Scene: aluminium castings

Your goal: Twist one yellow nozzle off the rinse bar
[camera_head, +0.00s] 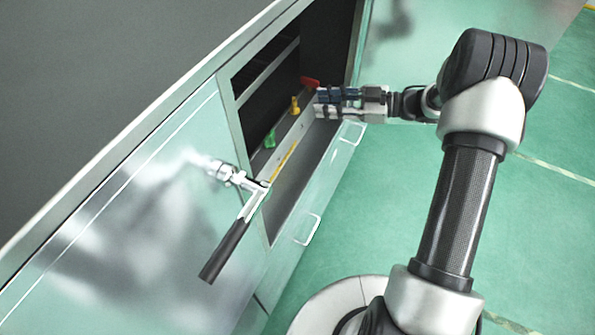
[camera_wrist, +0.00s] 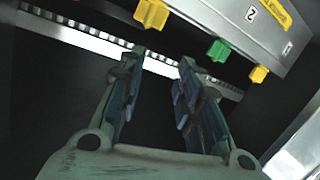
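The rinse bar (camera_wrist: 232,22) is a pale bar with number labels, running across the upper right of the wrist view. Under it hang a yellow nozzle (camera_wrist: 152,13) at the top, a green nozzle (camera_wrist: 218,50) and another yellow nozzle (camera_wrist: 259,74) to the right. In the head view, a yellow nozzle (camera_head: 295,105) and a green nozzle (camera_head: 270,138) show inside the cabinet opening. My gripper (camera_wrist: 163,62) is open, with nothing between its fingers, and apart from the nozzles. In the head view, my gripper (camera_head: 322,101) is at the right side of the opening.
A red part (camera_head: 310,82) sits near my gripper; its kind is unclear. A lever handle (camera_head: 228,245) sticks out from the shiny panel (camera_head: 130,210) at left. Metal pull handles (camera_head: 308,230) project below the opening. A perforated strip (camera_wrist: 75,38) crosses the dark interior. The green floor at right is clear.

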